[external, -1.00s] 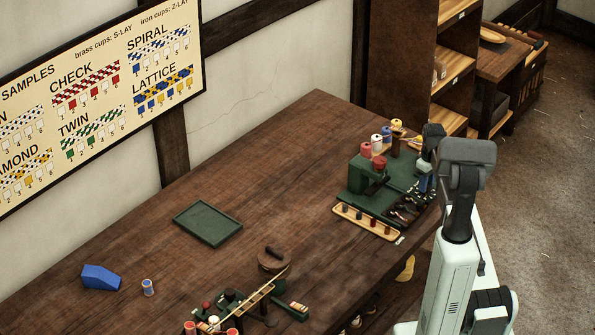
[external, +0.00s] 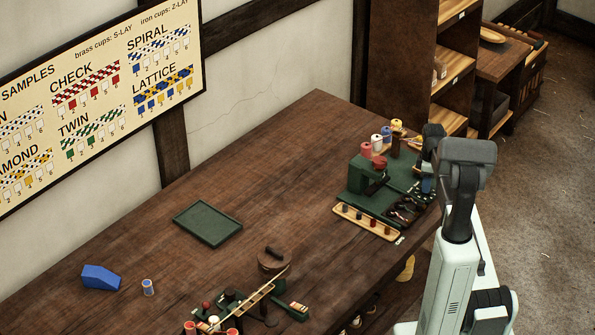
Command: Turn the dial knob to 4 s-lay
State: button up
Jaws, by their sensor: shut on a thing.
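My gripper (external: 427,186) points down over the right end of the green machine board (external: 352,198), at the right of the bench, partly hidden by my arm. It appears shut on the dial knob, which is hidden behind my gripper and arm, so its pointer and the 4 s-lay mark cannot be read. A green block with a red round top (external: 380,162) stands on the board to the left of my gripper, apart from it.
Several spools (external: 377,141) stand behind the green block. A wooden cup tray (external: 367,221) lies along the board's front. A green tray (external: 208,223), a blue block (external: 101,277) and another green device (external: 235,303) are farther left. The bench middle is clear.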

dwell(0.3)
jog(key=o, duration=1)
jog(key=shift+o, duration=0.2)
notch_tip(320, 180, up, 14)
jog(key=shift+f, duration=0.1)
